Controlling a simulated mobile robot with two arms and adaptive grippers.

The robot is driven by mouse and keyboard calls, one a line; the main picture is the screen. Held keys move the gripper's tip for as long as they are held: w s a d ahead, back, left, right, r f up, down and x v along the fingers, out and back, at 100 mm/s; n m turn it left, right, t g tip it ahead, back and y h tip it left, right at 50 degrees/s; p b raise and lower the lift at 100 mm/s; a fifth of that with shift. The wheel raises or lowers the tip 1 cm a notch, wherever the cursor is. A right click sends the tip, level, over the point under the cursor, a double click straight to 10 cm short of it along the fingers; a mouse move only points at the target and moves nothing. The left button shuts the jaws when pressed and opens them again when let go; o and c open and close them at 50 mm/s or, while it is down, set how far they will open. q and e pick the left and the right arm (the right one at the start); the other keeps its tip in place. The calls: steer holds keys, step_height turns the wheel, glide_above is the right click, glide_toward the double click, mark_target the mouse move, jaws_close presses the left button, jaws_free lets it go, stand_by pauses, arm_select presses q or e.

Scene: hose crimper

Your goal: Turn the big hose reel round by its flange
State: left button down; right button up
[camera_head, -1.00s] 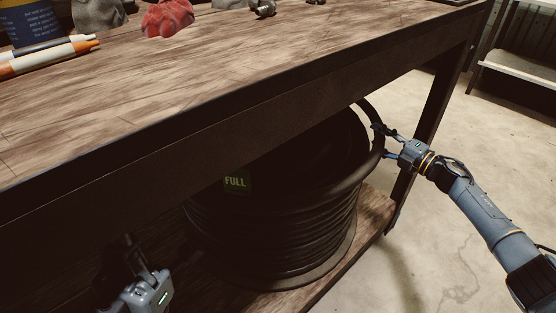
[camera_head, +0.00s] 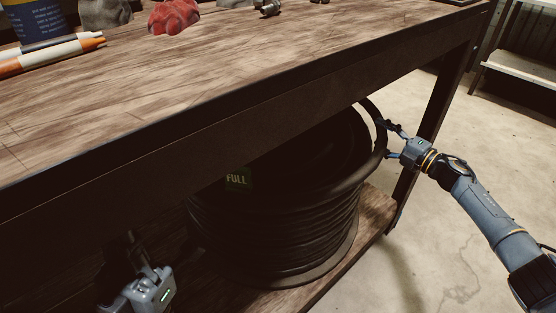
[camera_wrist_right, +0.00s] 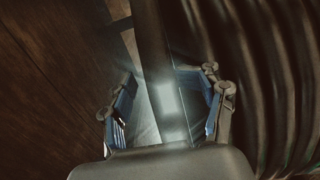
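The big hose reel (camera_head: 285,235) stands on the lower shelf under the bench, wound with dark hose. In the right wrist view the flange edge (camera_wrist_right: 160,70) runs between the two open fingers (camera_wrist_right: 168,108), with gaps visible on both sides. My left gripper (camera_head: 130,247) is low at the left beside the reel; its dark fingers are too shadowed to read.
The wooden bench top (camera_head: 250,75) overhangs the reel and hides its back. A bench leg (camera_head: 430,125) stands right behind my right gripper. The lower shelf (camera_head: 375,215) ends just right of the reel.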

steer(key=shift+a, duration=0.1)
steer(key=s+d+b, duration=0.2)
steer(key=d, duration=0.7)
steer(key=shift+s+b, duration=0.35)
steer(key=shift+b, duration=0.05)
stand_by(0.3)
stand_by(0.4)
